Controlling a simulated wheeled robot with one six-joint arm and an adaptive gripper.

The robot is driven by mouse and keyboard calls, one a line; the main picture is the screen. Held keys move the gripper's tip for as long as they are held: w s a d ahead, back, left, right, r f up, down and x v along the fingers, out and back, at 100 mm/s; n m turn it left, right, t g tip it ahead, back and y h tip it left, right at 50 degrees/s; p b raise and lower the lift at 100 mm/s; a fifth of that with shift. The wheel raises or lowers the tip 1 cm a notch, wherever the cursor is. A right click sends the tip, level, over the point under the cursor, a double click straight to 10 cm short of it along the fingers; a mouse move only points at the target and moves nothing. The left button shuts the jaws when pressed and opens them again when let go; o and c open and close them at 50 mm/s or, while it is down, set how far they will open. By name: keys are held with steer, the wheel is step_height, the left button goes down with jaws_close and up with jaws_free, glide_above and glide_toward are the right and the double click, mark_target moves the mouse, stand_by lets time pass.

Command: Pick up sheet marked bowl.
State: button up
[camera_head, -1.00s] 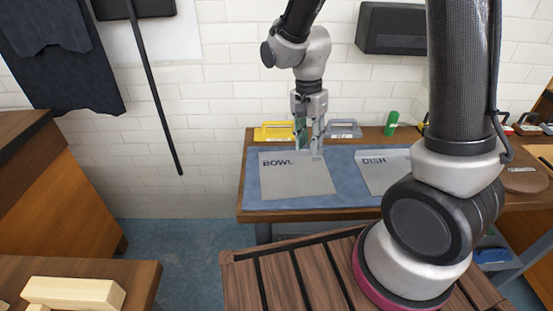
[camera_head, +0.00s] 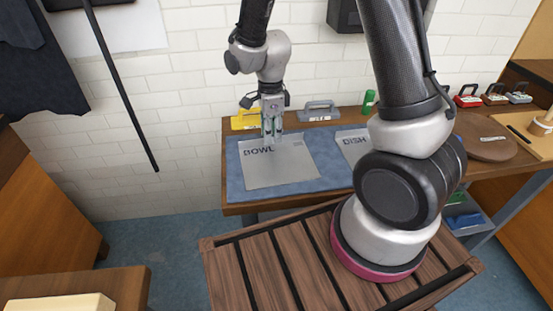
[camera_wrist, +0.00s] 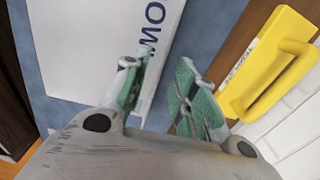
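The sheet marked BOWL (camera_head: 282,170) is a flat, light grey piece lying on the blue mat at the left. It also shows in the wrist view (camera_wrist: 85,45), with part of its lettering behind a finger. My gripper (camera_head: 272,141) is over the sheet's far edge, near the lettering. In the wrist view my gripper (camera_wrist: 168,78) has its two green-padded fingers apart, with a narrow gap. The sheet's edge runs through that gap as seen from the camera. I cannot tell whether the fingertips touch the sheet.
The sheet marked DISH (camera_head: 352,148) lies to the right on the blue mat (camera_head: 235,180). A yellow-handled tool (camera_head: 243,121) and a grey-handled tool (camera_head: 320,111) stand behind the sheets. A green object (camera_head: 369,101) stands farther right. A wooden round board (camera_head: 487,139) is at the right.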

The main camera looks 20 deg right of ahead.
step_height(320, 180, down, 2)
steer(key=shift+f, duration=0.1)
steer(key=shift+c, duration=0.4)
jaws_close()
